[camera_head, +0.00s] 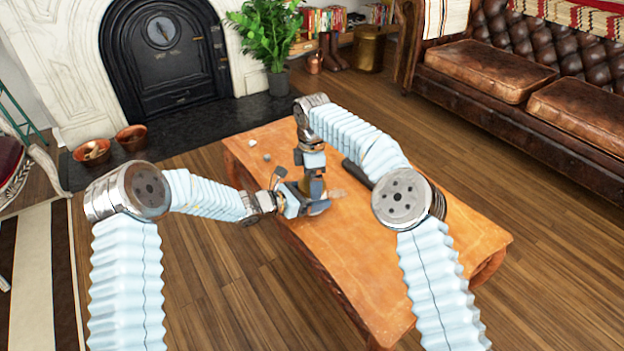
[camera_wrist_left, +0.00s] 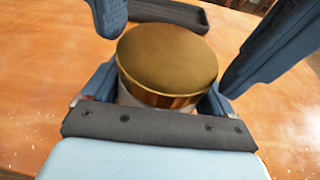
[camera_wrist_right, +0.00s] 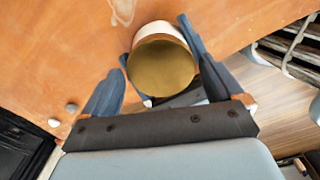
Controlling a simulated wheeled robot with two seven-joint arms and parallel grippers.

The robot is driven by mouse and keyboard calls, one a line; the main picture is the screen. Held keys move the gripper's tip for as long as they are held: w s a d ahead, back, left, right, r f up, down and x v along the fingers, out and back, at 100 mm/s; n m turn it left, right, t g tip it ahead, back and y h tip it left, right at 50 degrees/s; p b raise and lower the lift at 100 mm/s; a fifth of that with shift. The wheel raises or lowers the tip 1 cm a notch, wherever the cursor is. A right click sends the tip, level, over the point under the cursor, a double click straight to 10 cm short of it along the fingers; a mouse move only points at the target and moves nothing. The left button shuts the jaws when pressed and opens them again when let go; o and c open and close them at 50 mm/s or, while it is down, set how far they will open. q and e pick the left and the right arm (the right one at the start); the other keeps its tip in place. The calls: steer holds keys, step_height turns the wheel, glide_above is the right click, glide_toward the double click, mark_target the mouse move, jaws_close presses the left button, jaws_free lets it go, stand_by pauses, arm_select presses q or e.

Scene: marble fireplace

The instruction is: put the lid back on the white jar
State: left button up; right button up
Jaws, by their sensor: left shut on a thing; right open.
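The round gold lid (camera_wrist_left: 167,58) sits over the mouth of the white jar, roughly level; whether it is fully seated I cannot tell. In the right wrist view the lid (camera_wrist_right: 162,68) hides most of the jar, and a white band of the jar (camera_wrist_right: 158,28) shows beyond its edge. My left gripper (camera_head: 303,200) is shut on the jar, below the lid. My right gripper (camera_head: 312,174) is above, open, with its fingers spread to either side of the lid and apart from it. In the head view my grippers largely hide jar and lid.
The jar is over the orange-brown wooden table (camera_head: 400,260). A dark tray (camera_wrist_left: 170,12) lies close behind it, also visible in the head view (camera_head: 357,172). Small pale pebbles (camera_wrist_right: 72,107) lie near the table's far left edge. The table's right and front parts are clear.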

steer(key=shift+f, duration=0.3)
steer(key=c, duration=0.9)
steer(key=m, duration=0.3)
steer(key=shift+c, duration=0.3)
steer(key=o, duration=1.1)
steer(key=shift+r, duration=2.3)
arm_select(q)
steer(key=o, duration=1.9)
steer(key=shift+c, duration=0.2)
